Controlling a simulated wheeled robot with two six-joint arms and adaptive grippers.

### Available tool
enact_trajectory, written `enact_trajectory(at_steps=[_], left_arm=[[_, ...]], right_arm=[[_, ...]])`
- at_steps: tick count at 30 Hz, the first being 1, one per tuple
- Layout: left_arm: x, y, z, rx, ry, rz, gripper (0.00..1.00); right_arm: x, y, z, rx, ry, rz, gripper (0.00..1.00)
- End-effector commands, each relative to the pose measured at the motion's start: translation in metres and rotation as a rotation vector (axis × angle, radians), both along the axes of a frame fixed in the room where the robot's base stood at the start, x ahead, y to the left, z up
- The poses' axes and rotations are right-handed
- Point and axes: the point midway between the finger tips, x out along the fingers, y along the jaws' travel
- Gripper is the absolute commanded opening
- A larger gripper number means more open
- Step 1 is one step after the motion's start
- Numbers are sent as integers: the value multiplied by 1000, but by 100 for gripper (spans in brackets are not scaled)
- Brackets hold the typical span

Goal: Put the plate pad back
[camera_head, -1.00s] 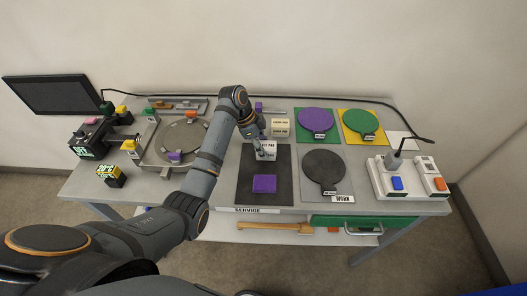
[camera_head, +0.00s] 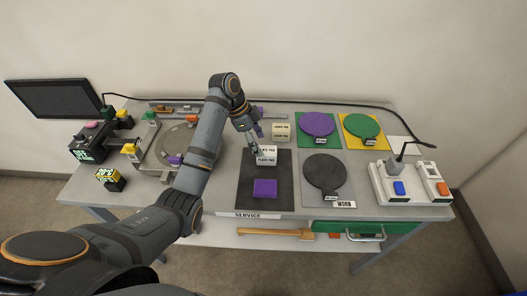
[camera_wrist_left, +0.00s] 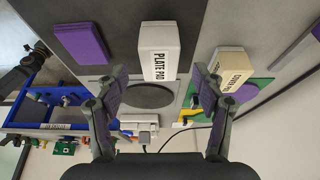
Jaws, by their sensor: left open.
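The plate pad (camera_head: 266,156) is a white block with a black label, standing at the back edge of the dark SERVICE mat. In the left wrist view the plate pad (camera_wrist_left: 159,45) lies ahead, lined up between the fingertips but beyond them. My left gripper (camera_head: 256,143) is just above and behind the pad, open and empty; its two fingers (camera_wrist_left: 160,78) show spread apart in the left wrist view. A similar cream cover pad (camera_head: 281,132) stands behind, to the right; it also shows in the left wrist view (camera_wrist_left: 233,64). My right gripper is not in view.
A purple block (camera_head: 265,188) lies on the SERVICE mat (camera_head: 245,199). Purple (camera_head: 318,122), green (camera_head: 362,125) and dark (camera_head: 325,172) round plates lie to the right. A socket box (camera_head: 388,190) stands at the right and a round fixture (camera_head: 178,142) at the left.

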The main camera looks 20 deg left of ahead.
Motion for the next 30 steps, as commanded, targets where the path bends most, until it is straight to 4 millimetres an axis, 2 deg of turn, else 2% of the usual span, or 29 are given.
enact_trajectory(at_steps=[2,4,9,30], left_arm=[[-1,9,17,3,-4,2,69],[-3,14,41,1,0,1,69],[-6,23,62,0,3,1,69],[-7,25,63,0,2,1,69]], right_arm=[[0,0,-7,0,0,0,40],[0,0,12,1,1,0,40],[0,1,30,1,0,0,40],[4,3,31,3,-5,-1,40]])
